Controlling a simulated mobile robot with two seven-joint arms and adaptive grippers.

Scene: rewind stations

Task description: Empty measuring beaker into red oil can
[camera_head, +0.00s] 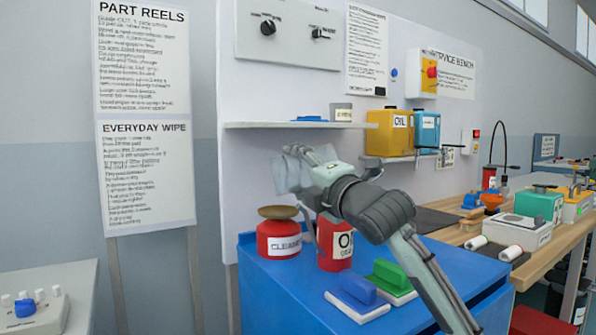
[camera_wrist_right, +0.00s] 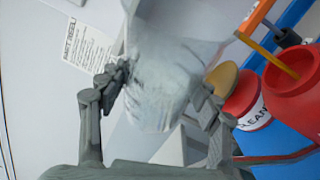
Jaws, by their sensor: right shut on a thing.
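My right gripper (camera_head: 318,160) is shut on the measuring beaker (camera_head: 287,176), a clear greyish vessel, and holds it in the air above the blue cabinet. The beaker is large and tilted between the fingers in the right wrist view (camera_wrist_right: 172,75). The red oil can (camera_head: 334,251) stands upright on the cabinet below, its top partly hidden by my arm. In the wrist view the can (camera_wrist_right: 296,100) shows an open mouth. A thin amber streak (camera_wrist_right: 268,54), looking like liquid, runs from the beaker's rim to this mouth. My left gripper is not in view.
A red cleaner can (camera_head: 279,243) with a brown top stands left of the oil can. A green block (camera_head: 390,276) and a blue block (camera_head: 357,291) sit on white pads in front. A shelf (camera_head: 290,125) is above. A workbench (camera_head: 535,262) with several devices stands right.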

